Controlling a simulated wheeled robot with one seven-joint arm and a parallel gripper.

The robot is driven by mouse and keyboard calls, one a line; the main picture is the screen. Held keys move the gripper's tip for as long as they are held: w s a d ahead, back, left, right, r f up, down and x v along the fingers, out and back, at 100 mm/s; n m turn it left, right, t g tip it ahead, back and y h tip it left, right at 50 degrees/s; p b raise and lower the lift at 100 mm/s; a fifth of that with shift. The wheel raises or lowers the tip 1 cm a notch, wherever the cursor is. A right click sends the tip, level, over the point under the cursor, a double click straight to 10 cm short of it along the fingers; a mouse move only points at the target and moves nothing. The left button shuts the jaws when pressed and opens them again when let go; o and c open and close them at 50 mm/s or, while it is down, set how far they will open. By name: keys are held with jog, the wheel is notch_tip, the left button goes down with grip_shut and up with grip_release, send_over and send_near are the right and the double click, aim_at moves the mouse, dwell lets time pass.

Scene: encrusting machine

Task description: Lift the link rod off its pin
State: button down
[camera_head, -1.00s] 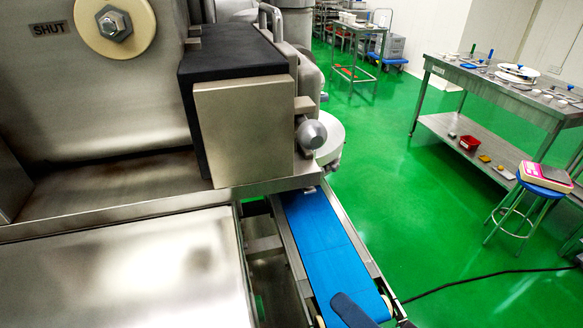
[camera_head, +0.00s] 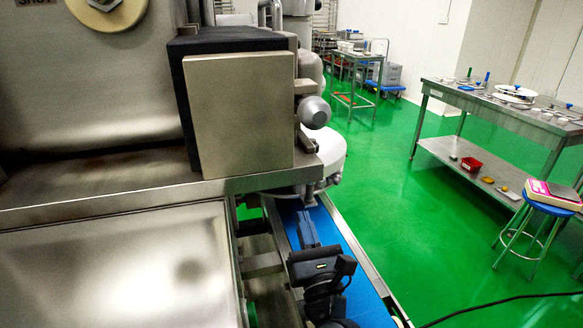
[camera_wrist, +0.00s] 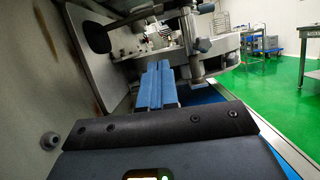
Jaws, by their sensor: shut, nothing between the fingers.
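My gripper (camera_head: 304,215) is over the blue conveyor belt below the machine's front corner. Its blue-grey fingers lie together, and the wrist view also shows the shut fingers (camera_wrist: 157,68) pointing forward with nothing between them. Beyond and right of the fingertips in the wrist view, an upright metal post (camera_wrist: 188,35) with a short side knob hangs above the belt, apart from the fingers. A thin bar runs left from it towards the round machine body. I cannot tell which of these parts is the link rod, and I cannot make out its pin.
The machine's steel housing (camera_head: 238,115) overhangs at the left, with a round-ended knob (camera_head: 314,112) on its side. The blue belt (camera_head: 352,262) runs beneath my arm. A steel table (camera_head: 500,112) and a stool (camera_head: 548,209) stand across open green floor (camera_head: 400,190).

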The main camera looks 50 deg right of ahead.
jog(key=r+p+x, duration=0.1)
jog(key=p+x, duration=0.2)
jog(key=x, duration=0.3)
jog(key=s+r+p+x, duration=0.1)
jog(key=p+x, duration=0.2)
jog(key=x, duration=0.3)
jog(key=shift+w+r, duration=0.35)
jog(key=shift+r, duration=0.15)
notch_tip(320, 180, up, 5)
jog(key=n+t+y+p, duration=0.1)
jog(key=n, duration=0.2)
jog(key=shift+n+y, duration=0.3)
jog(key=shift+n, duration=0.1)
